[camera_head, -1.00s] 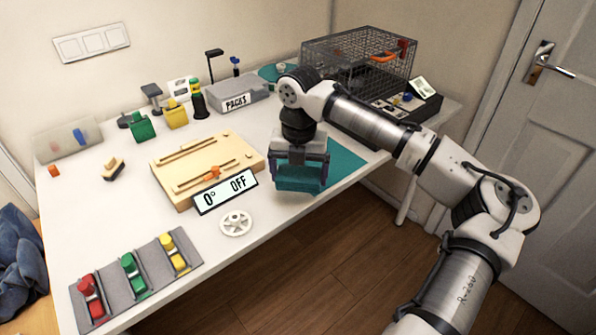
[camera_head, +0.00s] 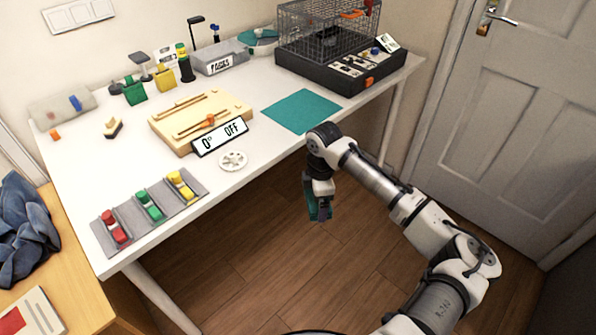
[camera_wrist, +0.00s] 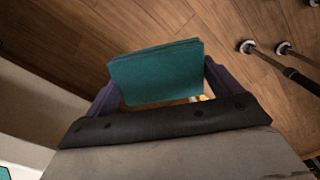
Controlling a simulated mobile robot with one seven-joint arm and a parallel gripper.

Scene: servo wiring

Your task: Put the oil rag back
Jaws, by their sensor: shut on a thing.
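A teal folded cloth, which looks like the oil rag (camera_head: 310,205), hangs in my gripper (camera_head: 322,208) in the head view. My gripper is low, out past the front edge of the white table, above the wooden floor. In the wrist view, the rag (camera_wrist: 158,72) sits between the two dark purple fingers, with floorboards behind it. My gripper is shut on it. A flat teal mat (camera_head: 302,111) lies bare on the table's right part.
The white table (camera_head: 85,185) holds a wooden slider board (camera_head: 178,115), a white wheel (camera_head: 233,160), a grey tray of coloured parts (camera_head: 120,214) and a wire cage (camera_head: 318,38). A wooden bench with a blue cloth (camera_head: 25,225) stands at left. Floor between is clear.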

